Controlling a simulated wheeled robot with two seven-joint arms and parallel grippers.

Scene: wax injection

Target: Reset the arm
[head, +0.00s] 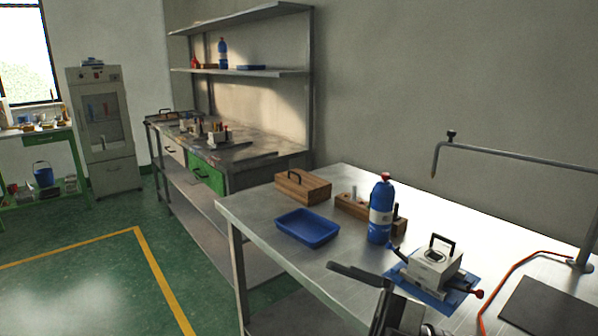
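My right gripper (353,300) shows at the bottom of the head view, just off the near edge of the steel table (262,215). Its two dark fingers are spread apart with nothing between them. Part of it is cut off by the lower frame edge. My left gripper is not in view. A white wax injection block (432,268) with a black handle sits on a blue mat (462,292), just right of my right gripper.
On the table stand a blue bottle (380,212), an empty blue tray (307,228), a wooden box (303,187) and a wooden holder (352,204). A metal pipe stand (520,158), an orange cable (510,275) and a dark pad (550,306) are right. Bare table lies around the tray.

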